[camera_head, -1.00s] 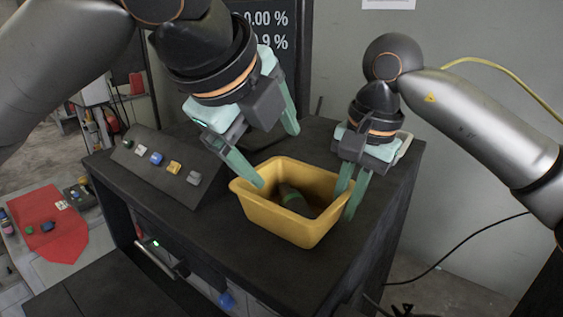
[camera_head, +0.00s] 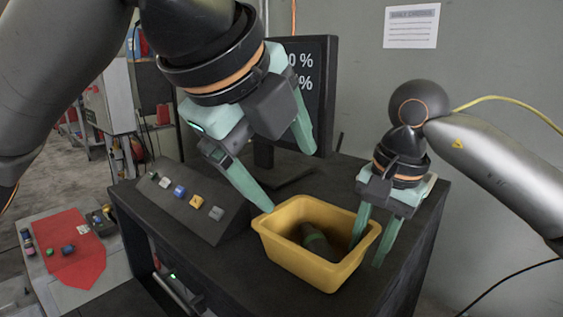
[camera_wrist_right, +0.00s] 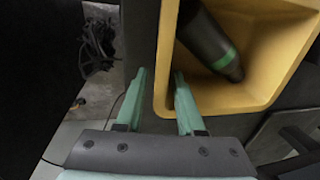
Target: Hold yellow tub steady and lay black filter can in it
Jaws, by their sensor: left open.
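The yellow tub (camera_head: 312,275) stands on the dark bench top. The black filter can (camera_head: 315,240), with a green band, lies tilted inside it; it also shows in the right wrist view (camera_wrist_right: 208,40). My left gripper (camera_head: 288,178) is open and empty above the tub's left and back side, one fingertip close to the left rim. My right gripper (camera_head: 369,252) has one finger inside the tub and one outside its right wall. The right wrist view shows these fingers (camera_wrist_right: 160,78) apart, with a gap beside the tub wall (camera_wrist_right: 166,60).
A sloped panel with coloured buttons (camera_head: 188,207) stands left of the tub. A monitor (camera_head: 305,75) stands behind it. A red cloth (camera_head: 72,250) with small items lies on a lower surface at left. The bench is bare between the tub and its right edge.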

